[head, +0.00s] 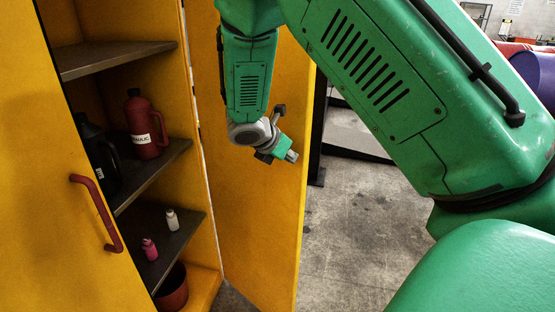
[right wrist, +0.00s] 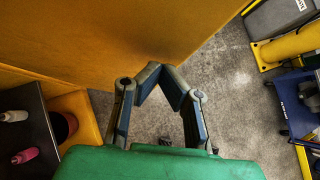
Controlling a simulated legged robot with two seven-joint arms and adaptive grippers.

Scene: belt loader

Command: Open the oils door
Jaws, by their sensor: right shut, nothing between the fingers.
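The yellow cabinet has a right-hand door (head: 265,200) that stands swung open, with the shelves exposed beside it. Its left-hand door (head: 70,225) has a red handle (head: 97,212) and covers the left part of the cabinet. I cannot tell whether that door is fully closed. My right gripper (head: 290,156) is shut and empty, in front of the open door's face in the head view. In the right wrist view its fingers (right wrist: 160,70) meet close to the yellow door panel (right wrist: 130,35); contact cannot be told. My left gripper is not in view.
A red bottle (head: 143,125) and a dark jug (head: 97,150) stand on the middle shelf. Small white (head: 172,219) and pink (head: 150,249) bottles stand below, above a red bucket (head: 172,290). Concrete floor (head: 350,230) is clear right of the open door.

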